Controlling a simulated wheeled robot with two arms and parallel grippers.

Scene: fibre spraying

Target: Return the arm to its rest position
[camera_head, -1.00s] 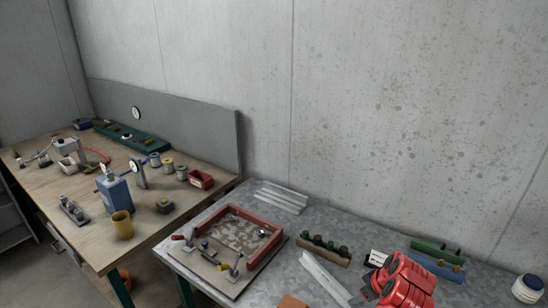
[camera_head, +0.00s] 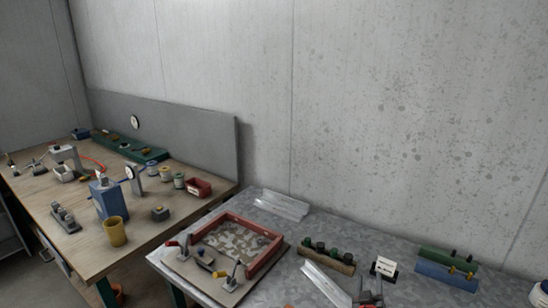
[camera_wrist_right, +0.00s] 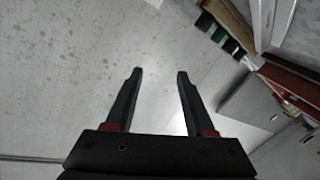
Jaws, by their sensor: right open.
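My right gripper (camera_wrist_right: 160,75) shows in the right wrist view, with its two dark fingers apart and nothing between them. A pale speckled surface lies behind the fingers there, with items from the bench at the upper right. In the head view, my red arm no longer covers the right part of the metal table (camera_head: 325,240). A small dark grey shape with a bit of red (camera_head: 370,291) sits at the bottom edge, too small and cut off to identify surely. My left gripper is in neither current view.
A red-rimmed frame (camera_head: 268,262) with clamps lies on the metal table. The wooden bench (camera_head: 75,233) at left holds a yellow cup (camera_head: 115,232).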

